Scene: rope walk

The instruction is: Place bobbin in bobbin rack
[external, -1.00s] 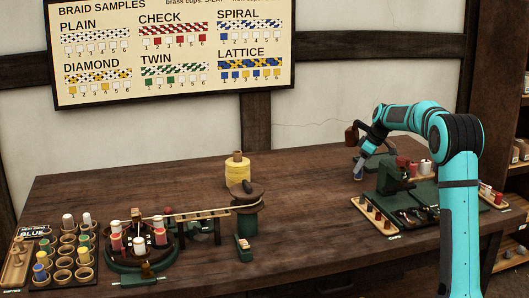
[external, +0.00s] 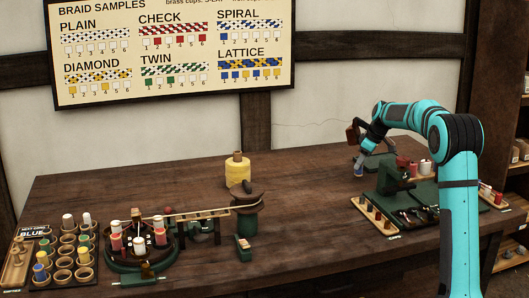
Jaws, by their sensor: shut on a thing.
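My gripper (external: 360,167) is at the back right of the bench, pointing down, shut on a small bobbin (external: 358,172) that looks bluish. The bobbin is held upright or nearly so; its gap from the bench is too small to judge. The bobbin rack (external: 90,281) appears to be the dark block of round wooden cups at the front left, far from my gripper. Some cups hold bobbins with white, green, blue or yellow thread; several front and right cups look empty. A sign reading "BLUE" stands behind it.
A round braiding stand (external: 125,266) with red and white bobbins is right of the rack. A yellow spool (external: 238,172) stands at mid-bench. A green machine (external: 396,176) and a peg tray (external: 375,217) are near my arm.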

